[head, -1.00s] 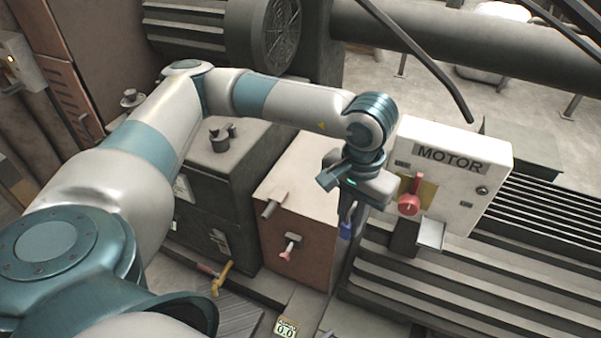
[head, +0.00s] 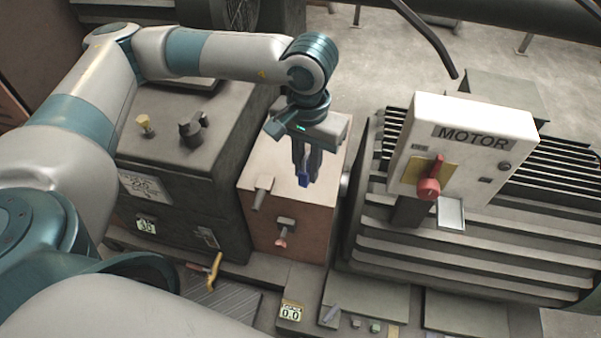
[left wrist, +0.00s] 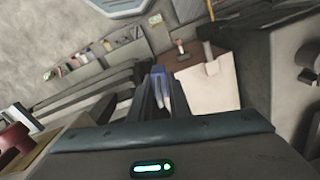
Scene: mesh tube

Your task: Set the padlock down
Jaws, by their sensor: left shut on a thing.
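My left gripper (head: 306,172) is shut on a small blue padlock (head: 304,181), which hangs at its fingertips. In the head view they appear over the top of the reddish-brown box (head: 265,160). I cannot tell whether the padlock touches that top. In the left wrist view the blue padlock (left wrist: 160,74) shows between the fingertips (left wrist: 156,92), its lower details blurred. A white MOTOR panel (head: 405,130) with a red handle (head: 428,187) stands to the right, clear of the gripper. My right gripper is not in view.
A dark cabinet (head: 165,160) with knobs on top stands left of the box. A pipe stub (head: 261,192) and a red-tipped valve (head: 283,232) stick out of the box front. Ribbed motor housing (head: 460,265) lies to the right. A yellow-handled tool (head: 215,270) lies below.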

